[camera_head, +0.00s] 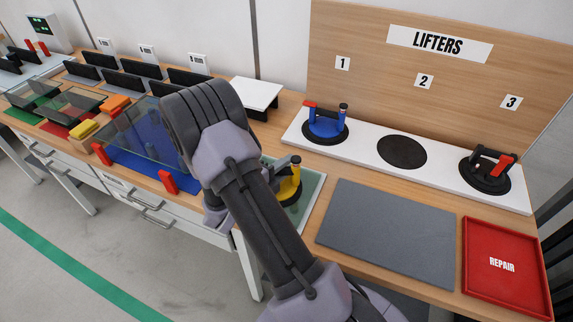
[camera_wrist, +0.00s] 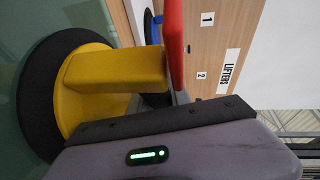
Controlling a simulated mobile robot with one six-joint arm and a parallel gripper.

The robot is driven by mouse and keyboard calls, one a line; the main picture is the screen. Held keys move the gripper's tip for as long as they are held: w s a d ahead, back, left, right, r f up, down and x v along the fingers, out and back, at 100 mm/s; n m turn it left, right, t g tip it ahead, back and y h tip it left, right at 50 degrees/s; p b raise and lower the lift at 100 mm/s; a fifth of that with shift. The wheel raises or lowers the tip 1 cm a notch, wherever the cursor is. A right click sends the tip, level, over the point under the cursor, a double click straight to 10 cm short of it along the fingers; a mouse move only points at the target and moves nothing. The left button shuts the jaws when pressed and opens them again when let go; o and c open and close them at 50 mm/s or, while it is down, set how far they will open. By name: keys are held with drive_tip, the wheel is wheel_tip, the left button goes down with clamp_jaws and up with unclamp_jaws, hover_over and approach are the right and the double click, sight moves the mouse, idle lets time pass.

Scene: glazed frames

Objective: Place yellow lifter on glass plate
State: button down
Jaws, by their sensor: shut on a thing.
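The yellow lifter (camera_head: 291,184) has a black suction disc, partly hidden by my arm in the head view. It also shows large in the wrist view (camera_wrist: 95,80), its black disc (camera_wrist: 35,100) facing a teal, glassy surface (camera_wrist: 12,35). In the head view a pale green plate with a light border (camera_head: 312,197) lies below it. I cannot tell whether the disc touches the plate. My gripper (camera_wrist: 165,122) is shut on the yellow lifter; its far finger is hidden. A red part (camera_wrist: 174,45) stands at the handle's end.
A blue lifter (camera_head: 325,126) and a black-and-red lifter (camera_head: 488,169) stand on the white rack (camera_head: 445,172); the middle spot is empty. A grey mat (camera_head: 390,235) and red REPAIR tray (camera_head: 470,265) lie right. Another glass plate (camera_head: 130,130) sits over a blue mat with red corner blocks.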

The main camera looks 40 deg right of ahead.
drive_tip(key=c, duration=1.2)
unclamp_jaws()
drive_tip(key=shift+f, duration=0.1)
